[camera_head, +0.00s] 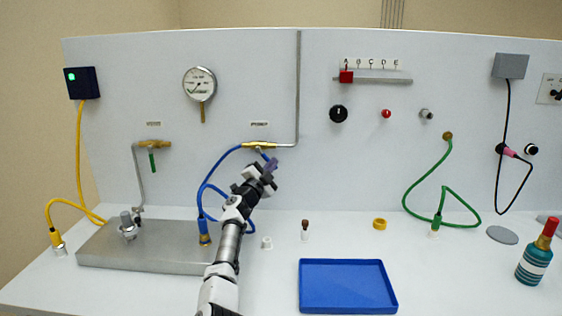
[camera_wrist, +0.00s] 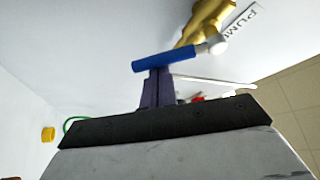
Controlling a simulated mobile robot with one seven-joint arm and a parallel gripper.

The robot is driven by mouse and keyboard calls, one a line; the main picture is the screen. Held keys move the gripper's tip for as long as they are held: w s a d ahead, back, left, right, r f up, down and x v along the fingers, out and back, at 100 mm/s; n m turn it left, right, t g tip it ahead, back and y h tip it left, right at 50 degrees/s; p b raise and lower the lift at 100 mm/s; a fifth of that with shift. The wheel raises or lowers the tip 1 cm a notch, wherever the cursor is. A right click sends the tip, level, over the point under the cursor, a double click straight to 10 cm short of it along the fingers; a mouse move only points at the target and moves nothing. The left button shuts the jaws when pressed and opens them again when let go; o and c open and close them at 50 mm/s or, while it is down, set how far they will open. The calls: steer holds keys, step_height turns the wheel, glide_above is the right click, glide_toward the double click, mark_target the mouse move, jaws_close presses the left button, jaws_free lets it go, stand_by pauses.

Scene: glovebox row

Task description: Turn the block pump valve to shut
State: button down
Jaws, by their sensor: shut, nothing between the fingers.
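A brass valve (camera_head: 258,145) is mounted on the white panel, with a thin grey pipe rising from its right end. In the wrist view the brass body (camera_wrist: 205,20) sits beside a label reading "PUM…", partly cut off. Its blue lever (camera_wrist: 165,60) runs out from a pale round hub and lies slantwise to the body. In the head view my gripper (camera_head: 270,166) is just below the valve and hides most of the lever. In the wrist view my purple fingers (camera_wrist: 157,86) are shut and empty, with tips right at the lever's underside. I cannot tell whether they touch it.
A second brass valve (camera_head: 153,144) with a green handle hanging down is further left. A blue hose (camera_head: 210,183) loops beside my arm to a metal block (camera_head: 145,258). A blue tray (camera_head: 347,306), a small brown-topped vial (camera_head: 305,230) and a yellow ring (camera_head: 380,224) are on the bench.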

steer(key=shift+a+f+m+g, duration=0.3)
steer(key=shift+a+m+g, duration=0.4)
steer(key=shift+m, duration=0.6)
steer(key=shift+a+f+m+g, duration=0.3)
steer(key=shift+a+m+g, duration=0.4)
steer(key=shift+m, duration=0.6)
steer(key=shift+a+f+m+g, duration=0.3)
steer(key=shift+a+m+g, duration=0.35)
steer(key=shift+m, duration=0.65)
steer(key=shift+d, duration=0.1)
steer(key=s+a+p, duration=0.1)
steer(key=s, duration=0.8)
steer(key=shift+s+a, duration=0.15)
steer(key=shift+s, duration=0.05)
